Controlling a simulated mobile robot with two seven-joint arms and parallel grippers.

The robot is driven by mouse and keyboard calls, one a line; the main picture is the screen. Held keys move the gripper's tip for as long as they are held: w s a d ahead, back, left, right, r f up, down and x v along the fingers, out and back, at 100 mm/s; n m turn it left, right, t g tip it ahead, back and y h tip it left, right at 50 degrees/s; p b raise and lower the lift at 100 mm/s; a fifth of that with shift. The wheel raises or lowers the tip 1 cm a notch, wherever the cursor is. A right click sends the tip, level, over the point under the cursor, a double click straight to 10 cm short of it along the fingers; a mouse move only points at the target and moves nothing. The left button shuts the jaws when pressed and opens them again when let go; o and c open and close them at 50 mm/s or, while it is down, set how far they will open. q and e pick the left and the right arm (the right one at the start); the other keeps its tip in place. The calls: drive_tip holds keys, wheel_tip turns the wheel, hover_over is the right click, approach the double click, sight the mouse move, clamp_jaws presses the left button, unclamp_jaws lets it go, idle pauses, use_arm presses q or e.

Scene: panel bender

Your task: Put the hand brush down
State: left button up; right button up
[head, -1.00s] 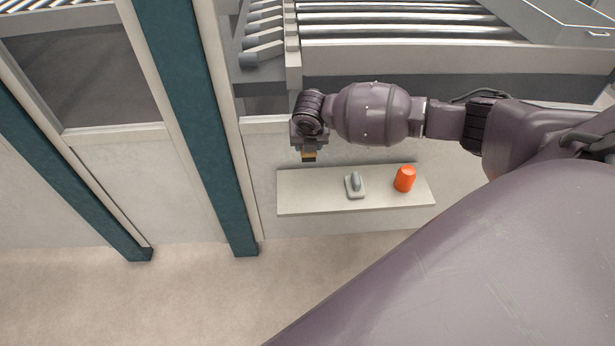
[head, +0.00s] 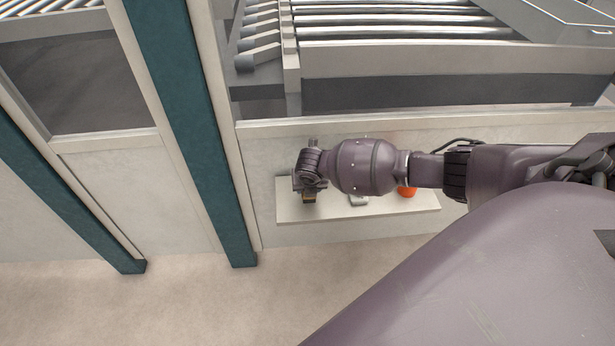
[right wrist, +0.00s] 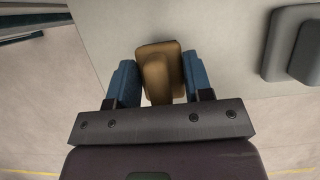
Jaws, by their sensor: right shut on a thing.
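The hand brush (right wrist: 158,50), a brown block with a raised handle, sits between the two blue fingers of my right gripper (right wrist: 161,82) in the right wrist view. The gripper is shut on it. In the head view my right gripper (head: 309,194) is over the left part of the pale shelf (head: 290,214), and only a little of the brush shows below it. I cannot tell whether the brush touches the shelf. My left gripper is not in view.
A grey object with a raised handle (head: 359,200) lies on the shelf right of the gripper, partly hidden by my arm; it also shows in the right wrist view (right wrist: 284,45). An orange cup (head: 407,192) stands further right. A teal post (head: 200,130) rises left of the shelf.

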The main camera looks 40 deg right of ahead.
drive_tip(key=shift+f, duration=0.75)
drive_tip(key=shift+c, duration=0.2)
drive_tip(key=o, duration=0.9)
